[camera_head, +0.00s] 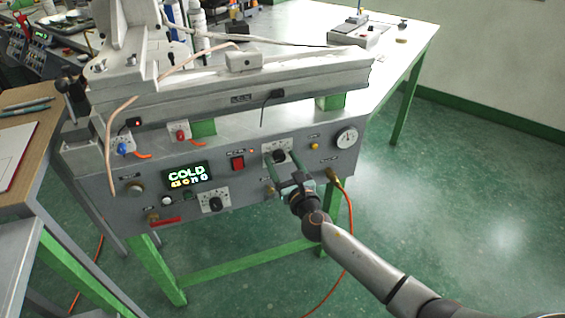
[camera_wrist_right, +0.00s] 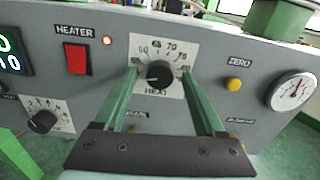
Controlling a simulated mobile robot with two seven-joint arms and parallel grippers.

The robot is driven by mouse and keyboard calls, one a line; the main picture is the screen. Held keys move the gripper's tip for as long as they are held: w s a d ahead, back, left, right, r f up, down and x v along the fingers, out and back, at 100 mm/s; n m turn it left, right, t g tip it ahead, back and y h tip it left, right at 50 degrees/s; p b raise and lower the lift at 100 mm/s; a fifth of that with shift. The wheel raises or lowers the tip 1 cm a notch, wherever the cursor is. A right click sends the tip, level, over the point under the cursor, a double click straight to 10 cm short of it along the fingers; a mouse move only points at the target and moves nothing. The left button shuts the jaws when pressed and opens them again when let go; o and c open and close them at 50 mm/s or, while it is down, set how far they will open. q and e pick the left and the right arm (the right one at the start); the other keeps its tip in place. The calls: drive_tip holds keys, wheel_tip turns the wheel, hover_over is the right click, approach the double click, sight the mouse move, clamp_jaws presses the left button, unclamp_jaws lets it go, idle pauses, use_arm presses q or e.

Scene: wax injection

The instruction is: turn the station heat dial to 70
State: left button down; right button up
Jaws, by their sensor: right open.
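The heat dial (camera_wrist_right: 160,74) is a black round knob on a white scale plate marked HEAT, with 60 and 70 readable along its top. Its pointer setting is too small to read. It also shows in the head view (camera_head: 278,156) on the grey station front. My right gripper (camera_wrist_right: 158,82) is open, its two green fingers reaching toward the plate, one on each side of the knob. I cannot tell whether they touch it. In the head view my right gripper (camera_head: 286,172) is just in front of the dial. My left gripper is not in view.
A lit display (camera_head: 188,176) reads COLD. A red heater switch (camera_wrist_right: 77,59) is left of the dial, with a red lamp beside it. A yellow zero button (camera_wrist_right: 233,84) and a round gauge (camera_wrist_right: 293,91) are to the right. Another knob (camera_wrist_right: 42,121) is lower left.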

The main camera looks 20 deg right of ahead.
clamp_jaws()
idle(0.4)
